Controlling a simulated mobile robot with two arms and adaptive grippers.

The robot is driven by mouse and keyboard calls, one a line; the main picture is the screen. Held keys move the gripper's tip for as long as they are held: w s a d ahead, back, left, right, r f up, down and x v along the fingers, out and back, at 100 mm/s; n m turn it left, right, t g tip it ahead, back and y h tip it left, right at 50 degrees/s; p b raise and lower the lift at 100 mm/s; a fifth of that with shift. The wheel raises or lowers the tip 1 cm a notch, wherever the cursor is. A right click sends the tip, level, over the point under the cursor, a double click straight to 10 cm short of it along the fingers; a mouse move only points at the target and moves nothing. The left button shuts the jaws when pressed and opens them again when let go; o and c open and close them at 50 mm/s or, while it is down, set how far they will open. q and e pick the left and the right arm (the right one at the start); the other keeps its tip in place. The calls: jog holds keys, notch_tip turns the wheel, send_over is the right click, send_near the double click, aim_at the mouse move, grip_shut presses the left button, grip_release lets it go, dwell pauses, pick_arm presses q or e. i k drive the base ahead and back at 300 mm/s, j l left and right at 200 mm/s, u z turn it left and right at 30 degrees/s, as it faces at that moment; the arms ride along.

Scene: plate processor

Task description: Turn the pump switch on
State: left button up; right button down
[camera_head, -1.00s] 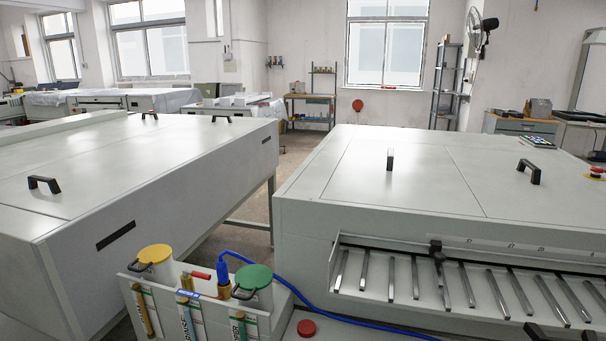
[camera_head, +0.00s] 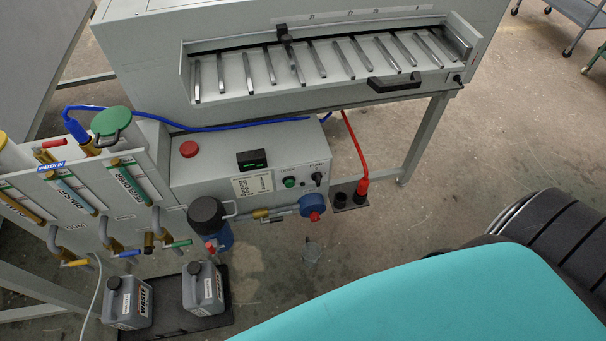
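The pump switch (camera_head: 318,179) is a small black knob at the right end of the front of the grey control box (camera_head: 215,166). The small label above it seems to read PUMP. The knob is too small to tell its position. A round green button (camera_head: 290,182) sits just left of it, and a small dark display with green digits (camera_head: 252,160) is further left. Neither of my grippers is in view.
A red emergency button (camera_head: 189,149) tops the box. Below are a blue-and-black filter (camera_head: 207,215) and a blue valve (camera_head: 313,203). A red plug and cable (camera_head: 362,186) stand at right. Waste canisters (camera_head: 128,302) sit in a floor tray.

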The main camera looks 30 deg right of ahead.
aim_at(317, 176)
jog(key=z, duration=1)
jog(key=j+u, duration=0.15)
jog(key=u, duration=0.25)
jog(key=k, duration=0.05)
